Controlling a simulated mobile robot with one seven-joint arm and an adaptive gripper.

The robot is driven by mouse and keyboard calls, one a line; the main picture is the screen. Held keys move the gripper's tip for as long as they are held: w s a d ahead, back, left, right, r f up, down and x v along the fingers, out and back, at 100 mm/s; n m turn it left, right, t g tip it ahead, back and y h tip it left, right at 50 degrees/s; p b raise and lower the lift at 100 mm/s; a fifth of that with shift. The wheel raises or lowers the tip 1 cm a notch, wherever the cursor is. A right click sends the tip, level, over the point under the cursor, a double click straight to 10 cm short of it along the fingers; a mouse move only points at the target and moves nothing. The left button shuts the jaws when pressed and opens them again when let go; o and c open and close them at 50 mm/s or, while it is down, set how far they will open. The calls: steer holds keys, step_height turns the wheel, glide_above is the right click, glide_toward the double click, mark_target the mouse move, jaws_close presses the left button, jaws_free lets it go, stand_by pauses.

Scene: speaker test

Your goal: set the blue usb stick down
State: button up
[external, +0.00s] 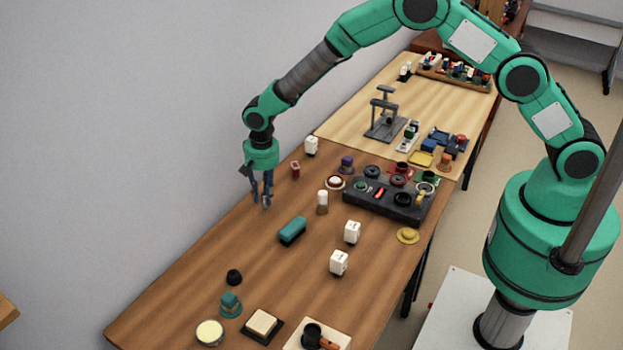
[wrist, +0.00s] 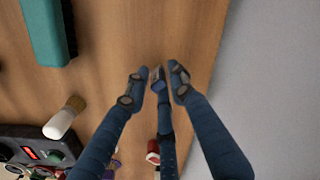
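My gripper (external: 262,203) hangs over the far left side of the brown wooden table, with its blue-grey fingers pointing down. In the wrist view the fingertips (wrist: 157,78) are close together, with a narrow gap on each side of the middle finger. A small dark piece with a pale edge shows between the outer tips. I cannot tell whether it is the blue usb stick or part of the middle finger. No blue usb stick is clearly seen elsewhere. The height of the fingertips above the table is hard to judge.
Bare table (external: 215,235) lies front left.

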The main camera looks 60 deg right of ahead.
steer(key=shift+r, duration=0.1)
step_height(320, 180, up, 12)
steer(key=p, duration=0.2)
steer(key=shift+s+d, duration=0.15)
steer(key=shift+d, duration=0.05)
stand_by(0.6)
stand_by(0.5)
steer(key=shift+r, duration=0.15)
steer(key=s+d+r+n+t, duration=0.1)
steer(key=s+d+r, duration=0.45)
steer(key=r, duration=0.35)
steer(key=s+d+r+n+t, duration=0.15)
steer(key=s+d+r, duration=0.25)
steer(key=s+r, duration=0.45)
steer(key=s+d+r+n, duration=0.2)
steer(key=s+d+r, duration=0.25)
steer(key=r, duration=0.65)
steer(key=s+d+r+n+t, duration=0.1)
steer(key=s+d+r, duration=0.25)
steer(key=s, duration=0.35)
steer(key=s+d+r+n+t, duration=0.1)
steer(key=s+d+r, duration=0.25)
steer(key=s, duration=0.35)
steer(key=s+d+f+n, duration=0.2)
steer(key=s+d, duration=0.2)
steer(key=s, duration=1.3)
steer(key=shift+d+f+t, duration=0.15)
steer(key=shift+d+t, duration=0.05)
steer(key=shift+t, duration=0.25)
